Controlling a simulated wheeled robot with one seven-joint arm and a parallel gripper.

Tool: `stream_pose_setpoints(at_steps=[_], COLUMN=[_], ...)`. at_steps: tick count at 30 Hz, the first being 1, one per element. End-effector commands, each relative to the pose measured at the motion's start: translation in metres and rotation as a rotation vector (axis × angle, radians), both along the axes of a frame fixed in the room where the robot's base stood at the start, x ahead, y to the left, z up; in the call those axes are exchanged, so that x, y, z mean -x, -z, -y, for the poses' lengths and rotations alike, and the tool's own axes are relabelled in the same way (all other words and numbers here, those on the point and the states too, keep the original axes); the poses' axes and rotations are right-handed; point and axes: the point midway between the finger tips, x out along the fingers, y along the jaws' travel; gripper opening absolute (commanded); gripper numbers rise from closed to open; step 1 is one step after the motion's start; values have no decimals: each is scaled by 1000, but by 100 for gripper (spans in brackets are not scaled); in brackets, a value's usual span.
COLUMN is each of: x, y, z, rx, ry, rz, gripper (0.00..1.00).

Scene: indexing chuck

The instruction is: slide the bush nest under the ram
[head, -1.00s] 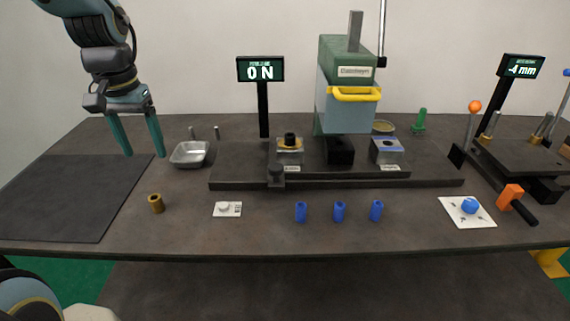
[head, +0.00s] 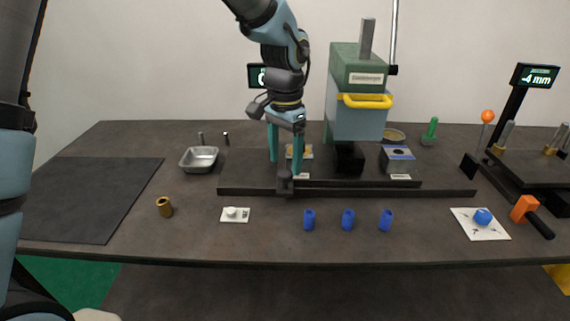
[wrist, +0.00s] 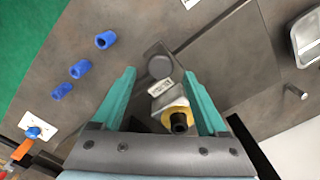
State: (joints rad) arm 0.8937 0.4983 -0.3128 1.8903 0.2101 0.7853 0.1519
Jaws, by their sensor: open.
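My gripper (head: 285,168) is open, pointing down in front of the left nest on the press's sliding plate. This left nest is a pale block with a yellow ring and black cylinder on top; it shows between my fingers in the wrist view (wrist: 178,112) and is partly hidden in the head view (head: 305,153). The right nest (head: 397,160) is a metal block with a blue top. A dark round-topped post (head: 285,184) stands at the rail's front, below my fingertips. The green press (head: 358,90) has its ram between the nests, above a black block (head: 349,159). Nest labels are too small to read.
Three blue sleeves (head: 348,219), a brass bush (head: 164,207) and a white button card (head: 235,214) lie in front of the rail (head: 400,190). A metal tray (head: 199,158) is at left. A lever fixture (head: 535,170) stands at right.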

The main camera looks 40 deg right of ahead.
Motion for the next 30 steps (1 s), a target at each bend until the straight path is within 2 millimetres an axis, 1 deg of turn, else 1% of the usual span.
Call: stream_pose_setpoints(at_steps=[3,6,10,17,20,30], x=[1,0,0,0,0,0], y=[16,25,31,32,32,31], z=[0,0,0,0,0,0], rx=[-3,-1,0,1,1,1], ry=[0,1,0,-1,-1,-1], rz=[-2,-1,0,0,0,0], gripper=[76,76,76,76,67,29])
